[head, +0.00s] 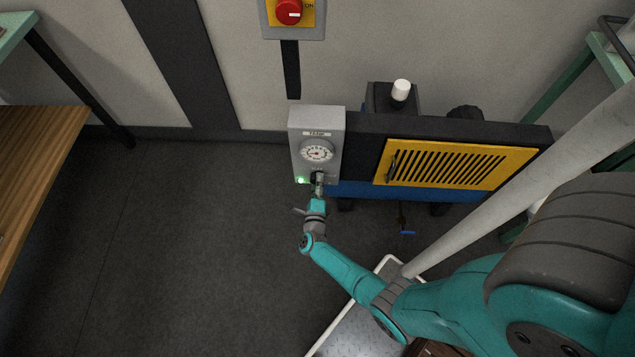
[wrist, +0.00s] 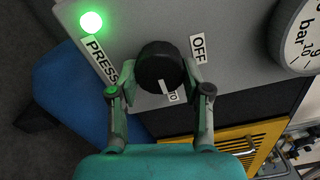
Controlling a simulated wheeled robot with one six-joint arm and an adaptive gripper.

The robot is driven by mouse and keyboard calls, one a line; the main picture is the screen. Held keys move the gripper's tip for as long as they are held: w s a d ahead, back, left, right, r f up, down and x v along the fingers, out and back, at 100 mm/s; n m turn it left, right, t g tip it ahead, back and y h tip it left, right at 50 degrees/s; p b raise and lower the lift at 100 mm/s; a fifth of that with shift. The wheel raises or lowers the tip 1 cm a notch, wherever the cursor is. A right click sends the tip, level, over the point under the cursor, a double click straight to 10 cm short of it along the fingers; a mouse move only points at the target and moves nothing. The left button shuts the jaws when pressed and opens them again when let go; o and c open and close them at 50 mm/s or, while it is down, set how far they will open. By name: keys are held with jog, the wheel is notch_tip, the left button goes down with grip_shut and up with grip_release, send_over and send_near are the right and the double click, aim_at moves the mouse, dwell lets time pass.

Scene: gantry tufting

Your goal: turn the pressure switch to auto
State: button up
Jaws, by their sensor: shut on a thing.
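The pressure switch is a round black knob (wrist: 162,67) on a grey control box (head: 316,125). An OFF label (wrist: 198,48) lies to its right in the wrist view. A partly hidden label ending in "TO" (wrist: 173,97) lies below it. A short white mark on the knob's lower edge points down, roughly towards that label. My gripper (wrist: 158,78) is shut on the knob, with one finger on each side of it. In the head view my gripper (head: 318,182) reaches the lower front of the box and hides most of the knob.
A green lamp (wrist: 91,22) glows beside the PRESS label. A round bar gauge (head: 317,151) sits above the knob. To the right is a yellow slatted panel (head: 452,163). A red emergency button (head: 289,11) is on the wall. The floor at left is clear.

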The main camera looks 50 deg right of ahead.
jog(key=o, duration=1.2)
jog(key=shift+c, duration=0.2)
jog(key=v, duration=1.2)
jog(key=shift+s, duration=0.15)
jog(key=s+a+r+n+t+y, duration=0.1)
jog(key=s+a+r+n+y, duration=0.3)
jog(key=s+r+n, duration=0.4)
jog(key=s+a+r+n+t+y, duration=0.1)
jog(key=s+a+r+n+y, duration=0.3)
jog(key=s+r+n, duration=0.4)
jog(key=s+a+r+n+t+y, duration=0.1)
jog(key=s+a+r+n+y, duration=0.3)
jog(key=r+n, duration=1.1)
jog(key=s+r+y, duration=0.2)
jog(key=s+r, duration=0.2)
jog(key=shift+n+t, duration=0.3)
jog(key=shift+t, duration=0.1)
